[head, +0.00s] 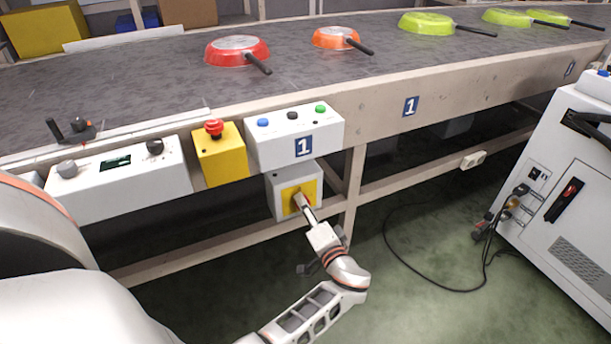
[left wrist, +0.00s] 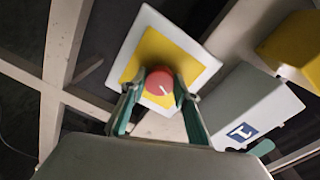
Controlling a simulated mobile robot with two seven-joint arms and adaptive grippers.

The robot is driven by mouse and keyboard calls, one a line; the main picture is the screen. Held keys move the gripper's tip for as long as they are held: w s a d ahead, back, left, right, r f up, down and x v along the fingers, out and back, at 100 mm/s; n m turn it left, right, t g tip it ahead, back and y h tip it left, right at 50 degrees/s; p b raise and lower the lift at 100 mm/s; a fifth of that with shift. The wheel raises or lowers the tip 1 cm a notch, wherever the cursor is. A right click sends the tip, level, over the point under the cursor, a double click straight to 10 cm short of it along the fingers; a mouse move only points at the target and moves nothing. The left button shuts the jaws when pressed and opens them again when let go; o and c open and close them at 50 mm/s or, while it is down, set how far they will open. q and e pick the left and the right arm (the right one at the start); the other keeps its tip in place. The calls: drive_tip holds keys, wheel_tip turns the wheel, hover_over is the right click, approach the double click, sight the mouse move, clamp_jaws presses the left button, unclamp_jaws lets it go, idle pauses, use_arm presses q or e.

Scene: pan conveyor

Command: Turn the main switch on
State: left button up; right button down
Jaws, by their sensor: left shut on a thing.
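The main switch is a red round knob on a yellow plate (head: 287,203) on the front of a small light grey box (head: 282,181) under the conveyor. In the left wrist view the red knob (left wrist: 159,82) has a pale mark on its face. My left gripper (head: 306,203) reaches up to the box. In the left wrist view its fingers (left wrist: 160,94) stand on both sides of the knob and are shut on it. In the head view the gripper hides most of the knob. My right gripper is not in view.
Above the box are a white button panel (head: 267,148) and a yellow box with a red emergency button (head: 214,128). Pans, including a red one (head: 233,52), sit on the conveyor belt (head: 140,80). A white cabinet (head: 562,240) with cables stands at right.

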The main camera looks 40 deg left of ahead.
use_arm(q)
drive_tip(key=m+p, duration=0.1)
drive_tip(key=m, duration=1.1)
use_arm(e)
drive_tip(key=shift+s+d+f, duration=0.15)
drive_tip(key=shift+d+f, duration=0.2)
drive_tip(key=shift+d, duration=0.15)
use_arm(q)
drive_tip(key=shift+m, duration=0.3)
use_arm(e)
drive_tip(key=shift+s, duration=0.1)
use_arm(q)
drive_tip(key=o, duration=1.1)
drive_tip(key=shift+d, duration=0.15)
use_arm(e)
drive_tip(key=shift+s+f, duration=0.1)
use_arm(q)
drive_tip(key=v, duration=0.7)
drive_tip(key=shift+d+r, duration=0.1)
drive_tip(key=shift+d, duration=0.1)
